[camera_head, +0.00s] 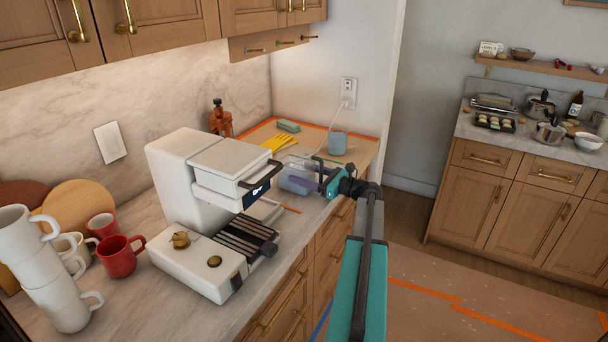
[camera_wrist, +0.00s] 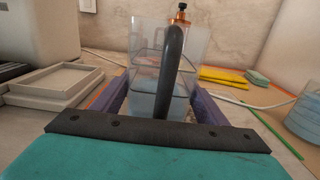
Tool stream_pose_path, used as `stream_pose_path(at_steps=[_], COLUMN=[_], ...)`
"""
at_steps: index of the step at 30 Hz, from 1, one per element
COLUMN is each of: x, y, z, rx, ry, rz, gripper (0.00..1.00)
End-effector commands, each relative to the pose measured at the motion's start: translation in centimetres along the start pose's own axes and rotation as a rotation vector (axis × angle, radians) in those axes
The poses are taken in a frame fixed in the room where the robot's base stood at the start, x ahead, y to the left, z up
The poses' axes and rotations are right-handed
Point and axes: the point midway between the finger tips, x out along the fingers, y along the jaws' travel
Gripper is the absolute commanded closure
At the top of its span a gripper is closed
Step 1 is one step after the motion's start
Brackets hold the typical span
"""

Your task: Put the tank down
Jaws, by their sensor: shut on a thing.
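The tank (camera_head: 296,181) is a clear, see-through container with a bluish tint. In the wrist view the tank (camera_wrist: 150,62) stands upright between my purple fingers, with a dark curved handle (camera_wrist: 172,70) toward me. My gripper (camera_head: 308,186) is shut on the tank, beyond the white coffee machine (camera_head: 205,180) at the far end of the counter. I cannot tell whether the tank's base touches the counter; the gripper hides its lower part.
A grey tray (camera_wrist: 58,82) lies left of the tank. A white cord and orange tape cross the counter. Mugs (camera_head: 120,254) crowd the near left.

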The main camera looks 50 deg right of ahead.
Motion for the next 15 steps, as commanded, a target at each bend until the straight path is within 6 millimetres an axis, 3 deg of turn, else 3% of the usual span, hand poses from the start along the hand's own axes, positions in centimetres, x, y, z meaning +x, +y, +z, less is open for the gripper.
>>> stream_pose_path(at_steps=[15], x=[0.00], y=[0.00], z=[-0.27], rx=[0.000], ry=[-0.003], rz=[0.000], gripper=[0.74])
